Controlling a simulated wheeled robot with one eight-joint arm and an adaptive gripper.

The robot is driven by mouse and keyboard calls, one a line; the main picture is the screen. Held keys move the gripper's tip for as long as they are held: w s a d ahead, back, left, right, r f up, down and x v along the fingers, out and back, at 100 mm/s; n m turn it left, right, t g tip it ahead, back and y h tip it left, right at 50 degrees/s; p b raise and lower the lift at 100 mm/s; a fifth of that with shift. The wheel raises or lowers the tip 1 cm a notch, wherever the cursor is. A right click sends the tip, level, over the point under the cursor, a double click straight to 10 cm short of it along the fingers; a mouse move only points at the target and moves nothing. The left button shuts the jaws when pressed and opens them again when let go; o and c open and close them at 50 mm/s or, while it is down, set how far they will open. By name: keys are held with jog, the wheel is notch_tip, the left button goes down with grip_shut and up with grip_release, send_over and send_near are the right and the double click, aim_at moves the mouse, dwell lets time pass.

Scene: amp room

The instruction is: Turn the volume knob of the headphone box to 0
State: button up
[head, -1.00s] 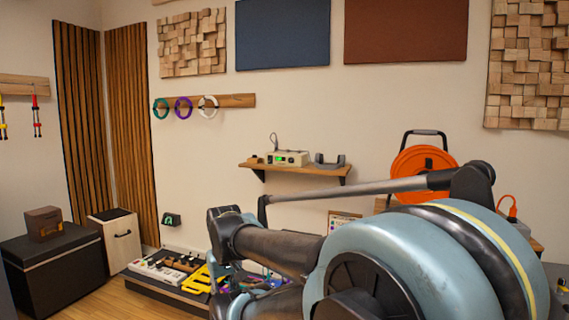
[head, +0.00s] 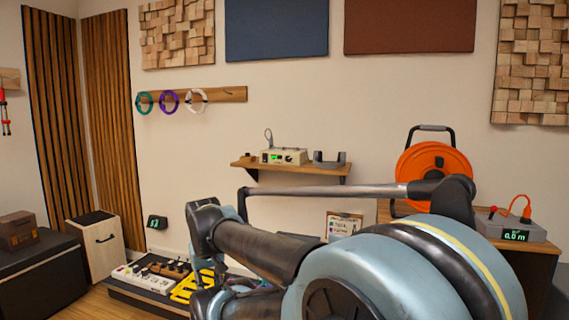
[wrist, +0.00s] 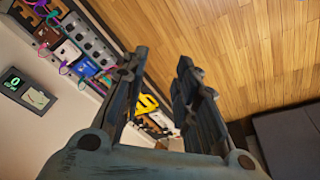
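The headphone box is most likely the small cream box (head: 283,157) with a lit green display, on a wooden wall shelf (head: 250,165) in the head view. Small dark controls show on its front, too small to tell which is the volume knob or where it points. My gripper (wrist: 158,62) is open and empty in the wrist view, its two dark fingers apart. It is away from the box, over the floor and pedalboard area. The box is not in the wrist view.
A dark headphone-like holder (head: 330,160) stands right of the box. A pedalboard (head: 150,302) lies low left. The wall above the shelf is clear.

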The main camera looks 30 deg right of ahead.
aim_at(287, 159)
jog(key=w+d+r+m+t+h, duration=0.3)
jog(key=w+d+r+m+h, duration=0.25)
jog(key=w+d+r, duration=0.55)
jog(key=w+d+r+m+t+h, duration=0.2)
jog(key=w+d+r+m+h, duration=0.3)
jog(key=w+d, duration=0.7)
jog(key=w+d+r+m+t+h, duration=0.3)
jog(key=w+d+r+m, duration=0.5)
jog(key=d, duration=0.7)
jog(key=shift+n, duration=0.55)
jog(key=x, duration=1)
jog(key=r+x, duration=0.1)
jog(key=x, duration=0.5)
jog(key=shift+w, duration=0.15)
jog(key=shift+c, duration=0.6)
jog(key=shift+d+r, duration=0.1)
jog(key=shift+d, duration=0.05)
grip_shut()
